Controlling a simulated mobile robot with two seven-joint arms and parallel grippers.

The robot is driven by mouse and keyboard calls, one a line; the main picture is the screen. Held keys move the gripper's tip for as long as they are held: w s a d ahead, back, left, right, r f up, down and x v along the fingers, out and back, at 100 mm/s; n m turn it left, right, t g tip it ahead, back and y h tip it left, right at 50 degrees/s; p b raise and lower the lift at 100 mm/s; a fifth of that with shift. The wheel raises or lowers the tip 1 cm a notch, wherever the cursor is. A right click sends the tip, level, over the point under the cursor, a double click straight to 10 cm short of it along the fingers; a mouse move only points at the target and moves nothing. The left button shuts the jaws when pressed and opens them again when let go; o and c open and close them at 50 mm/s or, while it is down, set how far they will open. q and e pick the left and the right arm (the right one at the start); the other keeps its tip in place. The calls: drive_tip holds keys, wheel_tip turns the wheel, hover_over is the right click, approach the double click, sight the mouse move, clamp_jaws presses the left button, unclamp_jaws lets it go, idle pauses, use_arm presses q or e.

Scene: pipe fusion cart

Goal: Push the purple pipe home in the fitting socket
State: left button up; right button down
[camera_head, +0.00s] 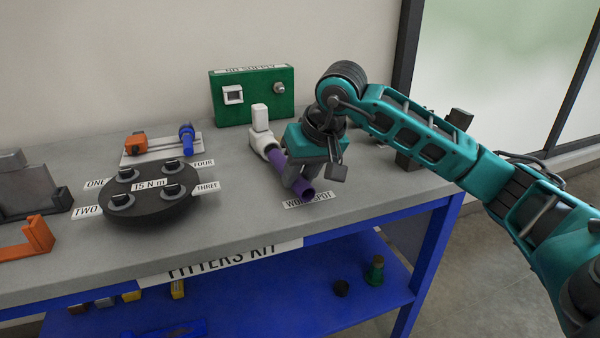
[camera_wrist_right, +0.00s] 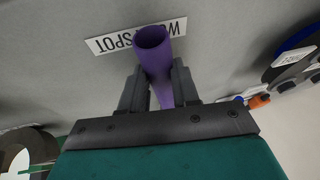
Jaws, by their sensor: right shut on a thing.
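The purple pipe (camera_head: 278,161) lies near the right end of the grey workbench, beside the WORKSPOT label. Its far end meets the white fitting (camera_head: 265,141); I cannot tell how deep it sits in the socket. My right gripper (camera_head: 298,180) reaches down over the pipe and is shut on it. In the right wrist view the pipe (camera_wrist_right: 152,48) runs between the two dark fingers (camera_wrist_right: 158,88), with its open near end pointing away past them. The fitting's socket mouth is partly hidden by my gripper in the head view. My left gripper is not in view.
A green box (camera_head: 252,95) stands behind the fitting. A dark round flange (camera_head: 150,205) with several bolts lies to the left, with an orange and a blue clamp on a white plate (camera_head: 160,148) behind it. The WORKSPOT label (camera_head: 307,201) lies by the front edge.

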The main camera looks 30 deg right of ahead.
drive_tip(key=shift+w+d, duration=0.1)
drive_tip(key=shift+w, duration=0.55)
drive_tip(key=shift+w+d+p, duration=0.15)
drive_tip(key=shift+w+p, duration=0.2)
drive_tip(key=shift+w, duration=0.55)
drive_tip(key=shift+w+d+p, duration=0.1)
drive_tip(key=shift+w+p, duration=0.2)
drive_tip(key=shift+w, duration=0.55)
drive_tip(key=c, duration=0.8)
unclamp_jaws()
drive_tip(key=shift+o, duration=0.2)
drive_tip(key=p+v, duration=0.2)
drive_tip(key=v, duration=1.1)
